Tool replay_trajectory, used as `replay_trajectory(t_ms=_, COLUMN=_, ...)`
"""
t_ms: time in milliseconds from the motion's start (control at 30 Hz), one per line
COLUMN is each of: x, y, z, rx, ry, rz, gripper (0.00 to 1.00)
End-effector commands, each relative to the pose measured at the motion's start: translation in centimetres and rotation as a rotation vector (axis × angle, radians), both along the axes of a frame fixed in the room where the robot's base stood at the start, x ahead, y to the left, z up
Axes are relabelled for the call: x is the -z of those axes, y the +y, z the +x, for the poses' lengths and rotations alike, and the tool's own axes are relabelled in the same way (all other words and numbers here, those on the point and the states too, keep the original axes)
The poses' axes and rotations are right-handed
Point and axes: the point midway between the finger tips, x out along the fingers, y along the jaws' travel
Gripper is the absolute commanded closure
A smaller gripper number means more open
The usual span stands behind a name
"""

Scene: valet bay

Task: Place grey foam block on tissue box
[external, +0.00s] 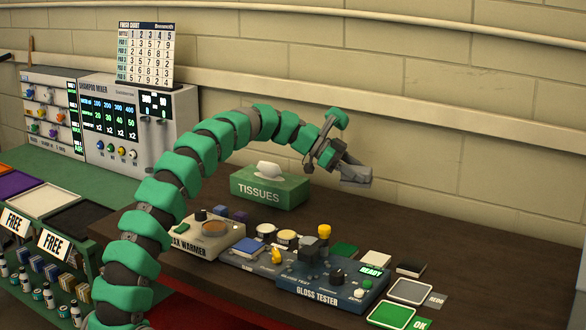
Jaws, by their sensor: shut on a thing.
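The green tissue box (268,192), marked TISSUES, stands on the dark bench with a white tissue showing at its top. My gripper (345,166) is raised above the bench, to the right of the tissue box and apart from it. It is shut on a grey piece, which I take to be the grey foam block (357,179), held tilted in the air. The jaws partly hide the block, and its exact outline is hard to tell.
The wax warmer (212,240) and the gloss tester (318,291), with knobs and a dark grey block (308,246), stand in front of the tissue box. Small coloured pads and the grey and green squares lie at right. A brick wall is close behind.

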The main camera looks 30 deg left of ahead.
Motion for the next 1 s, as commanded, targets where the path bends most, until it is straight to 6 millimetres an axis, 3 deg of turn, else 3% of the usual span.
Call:
replay_trajectory(t_ms=267, x=-1.3, y=7.8, z=1.6, rx=-0.338, ry=0.001, rz=-0.002, gripper=0.73)
replay_trajectory(t_ms=467, x=-1.9, y=13.3, z=1.1, rx=-0.558, ry=0.001, rz=-0.002, gripper=0.73)
replay_trajectory(t_ms=700, x=-2.1, y=19.1, z=-1.2, rx=-0.791, ry=0.002, rz=-0.004, gripper=0.73)
replay_trajectory(t_ms=1000, x=-1.7, y=24.3, z=-5.8, rx=-1.035, ry=-0.001, rz=-0.004, gripper=0.73)
